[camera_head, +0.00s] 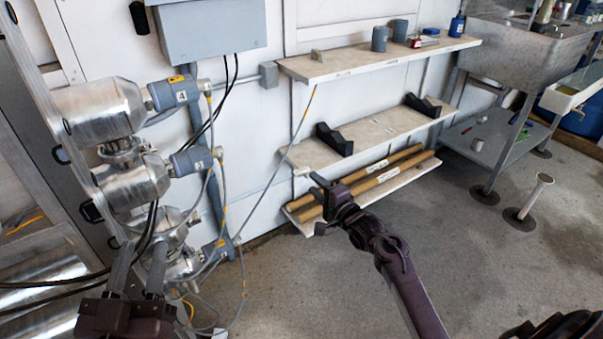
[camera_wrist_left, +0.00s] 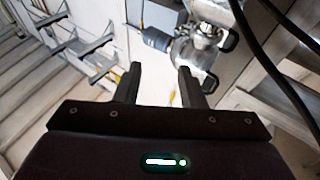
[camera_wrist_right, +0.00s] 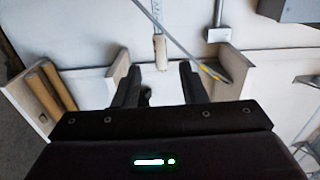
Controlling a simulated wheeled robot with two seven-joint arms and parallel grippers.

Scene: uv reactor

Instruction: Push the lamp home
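Stacked shiny metal reactor vessels (camera_head: 100,108) stand at the left in the head view. Blue-grey end caps with cables stick out to their right: the top one (camera_head: 176,93) marked 4, a middle one (camera_head: 190,162) and a lower one (camera_head: 212,248). No bare lamp shows, and I cannot tell how deep any sits. My left gripper (camera_head: 139,268) is open and empty, in front of the lower vessels. The left wrist view shows a blue-grey cap (camera_wrist_left: 156,39) and a vessel (camera_wrist_left: 190,62) beyond its fingers. My right gripper (camera_head: 320,193) is open and appears empty, before the shelves.
Wall shelves hold grey cups (camera_head: 379,39), black cradles (camera_head: 334,139) and, on the lowest, long tan tubes (camera_head: 385,174). A grey box (camera_head: 210,32) hangs above the vessels. Cables loop beside the caps. A steel sink (camera_head: 520,45) stands at the right. The middle floor is clear.

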